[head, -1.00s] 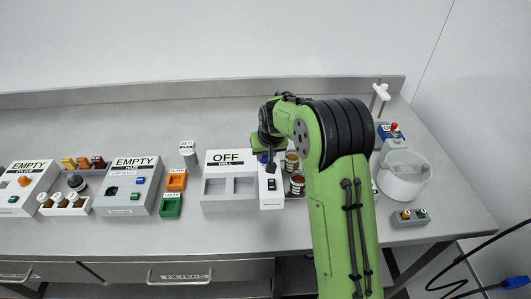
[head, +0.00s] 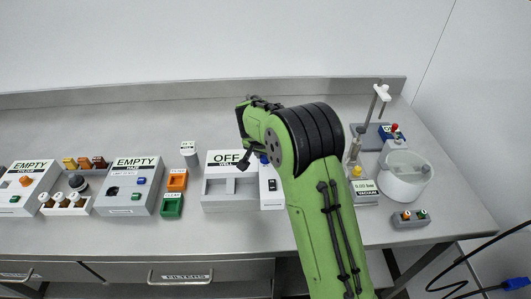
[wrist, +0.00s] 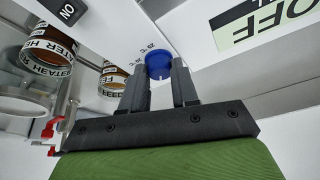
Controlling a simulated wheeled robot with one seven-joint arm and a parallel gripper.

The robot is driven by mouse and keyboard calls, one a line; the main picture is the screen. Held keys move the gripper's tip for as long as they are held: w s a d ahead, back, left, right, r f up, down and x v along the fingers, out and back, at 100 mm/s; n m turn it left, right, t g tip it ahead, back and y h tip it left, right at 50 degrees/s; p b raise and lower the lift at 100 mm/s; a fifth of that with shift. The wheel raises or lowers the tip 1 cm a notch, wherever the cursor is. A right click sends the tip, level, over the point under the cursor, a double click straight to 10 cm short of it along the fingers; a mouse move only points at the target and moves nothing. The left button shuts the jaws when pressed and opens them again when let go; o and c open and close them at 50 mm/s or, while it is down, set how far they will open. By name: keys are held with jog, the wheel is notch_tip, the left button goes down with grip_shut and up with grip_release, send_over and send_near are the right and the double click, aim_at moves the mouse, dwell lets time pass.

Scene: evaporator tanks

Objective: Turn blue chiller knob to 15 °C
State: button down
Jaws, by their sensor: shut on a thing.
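The blue chiller knob (wrist: 158,65) sits on a white panel in the wrist view, between the two dark fingertips of my gripper (wrist: 160,78). The fingers are shut on its sides. Small temperature labels in °C are printed on the panel around the knob's left and upper side. They are too small to read surely, and I cannot tell the knob's setting. In the head view a small part of the blue knob (head: 263,158) shows beside my green arm, which hides most of its grey-white box.
A box marked OFF (head: 229,158) stands just left of the knob. In the wrist view a brown labelled jar (wrist: 48,54) and a dark ON switch (wrist: 68,12) are close by. A vacuum gauge (head: 366,190) and white round vessel (head: 404,175) stand right of my arm.

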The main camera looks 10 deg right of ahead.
aim_at(249, 173)
jog(key=m+p, duration=0.1)
jog(key=m, duration=0.1)
jog(key=m+g+h, duration=0.1)
jog(key=m, duration=0.2)
jog(key=shift+w+a+g+p, duration=0.15)
jog(key=shift+a+g+p, duration=0.05)
jog(key=shift+g+p, duration=0.15)
jog(key=shift+m+h, duration=0.3)
jog(key=shift+m, duration=0.1)
jog(key=c, duration=0.9)
grip_release()
jog(key=shift+o, duration=0.2)
jog(key=shift+r, duration=0.1)
jog(key=p+v, duration=0.3)
jog(key=v, duration=1.2)
jog(key=shift+r, duration=0.25)
jog(key=shift+a, duration=0.1)
